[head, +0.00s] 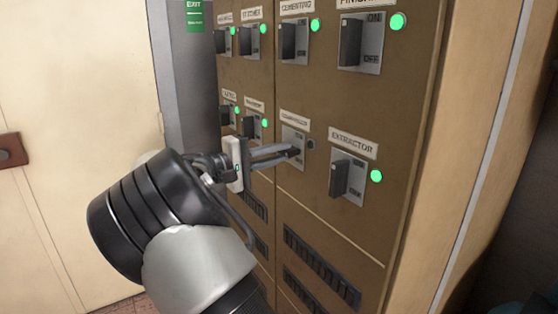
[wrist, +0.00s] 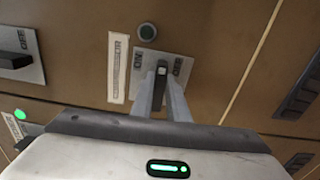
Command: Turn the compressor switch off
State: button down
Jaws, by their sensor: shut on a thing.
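The compressor switch is on the brown panel, on a grey plate (head: 292,138) marked ON and OFF, under a blurred label (head: 294,119). Its black handle (wrist: 159,88) stands between my two fingers in the wrist view, between the ON and OFF marks. My gripper (head: 289,153) is shut on this handle, and the fingers hide part of it in the head view. I cannot tell exactly how far the handle is turned.
The extractor switch (head: 340,178) is close to the right of my gripper, with a lit green lamp (head: 376,176). Several other switches with lit lamps sit above and left, including the cementing switch (head: 288,41). Vent slots (head: 320,266) lie below. A pale door stands at left.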

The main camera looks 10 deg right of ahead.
jog(key=shift+f+m, duration=0.1)
jog(key=shift+m, duration=0.3)
jog(key=c, duration=1.7)
grip_release()
jog(key=p+v, duration=0.2)
jog(key=v, duration=1.5)
jog(key=shift+s+a, duration=0.15)
jog(key=shift+a, duration=0.1)
